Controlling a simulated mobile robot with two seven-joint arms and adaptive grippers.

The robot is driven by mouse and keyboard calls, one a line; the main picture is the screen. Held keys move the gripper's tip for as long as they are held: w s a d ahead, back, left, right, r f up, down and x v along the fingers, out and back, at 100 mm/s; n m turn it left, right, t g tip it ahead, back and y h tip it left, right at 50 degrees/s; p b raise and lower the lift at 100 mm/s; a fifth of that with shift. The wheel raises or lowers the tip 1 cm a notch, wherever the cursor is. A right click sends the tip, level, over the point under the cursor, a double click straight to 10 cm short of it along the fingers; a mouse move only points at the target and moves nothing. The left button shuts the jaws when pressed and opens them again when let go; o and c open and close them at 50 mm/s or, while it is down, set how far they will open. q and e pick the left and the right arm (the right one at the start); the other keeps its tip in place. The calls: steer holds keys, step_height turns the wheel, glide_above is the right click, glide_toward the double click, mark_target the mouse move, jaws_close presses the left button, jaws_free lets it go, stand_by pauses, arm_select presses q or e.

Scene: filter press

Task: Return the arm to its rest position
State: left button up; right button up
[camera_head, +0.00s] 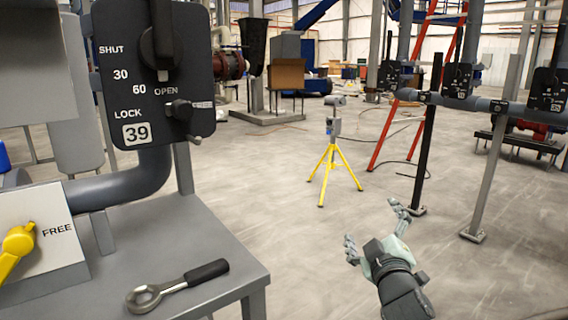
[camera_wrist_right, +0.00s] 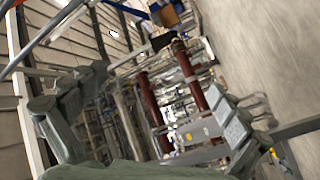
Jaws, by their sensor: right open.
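My right gripper (camera_head: 374,226) is in the lower right of the head view, over the bare floor. Its fingers are spread apart with nothing between them. It is clear of the grey bench to its left. In the right wrist view the two fingers of the gripper (camera_wrist_right: 150,125) stand wide apart, with only distant pipework and floor beyond. My left gripper is not in view.
A grey bench (camera_head: 205,250) at left holds a ring-ended wrench (camera_head: 175,287) and a box with a yellow knob (camera_head: 18,240). Above is a valve panel marked 39 (camera_head: 150,75). A yellow tripod (camera_head: 334,165) stands behind. Pipe posts (camera_head: 488,170) rise at right.

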steer(key=s+d+f+m+g+h, duration=0.15)
steer(key=s+f, duration=0.25)
steer(key=f, duration=0.4)
steer(key=s+d+f+m+g, duration=0.1)
steer(key=s+d+f+g, duration=0.2)
steer(key=f, duration=0.5)
steer(key=s+d+f+m+g, duration=0.1)
steer(key=s+f+m+g, duration=0.15)
steer(key=s+f, duration=0.4)
steer(key=s+d+f+m+g, duration=0.2)
steer(key=s+f+g, duration=0.6)
steer(key=s+f, duration=1.1)
steer(key=s, duration=0.3)
steer(key=shift+s+m+g+y, duration=0.3)
steer(key=shift+s+y, duration=0.05)
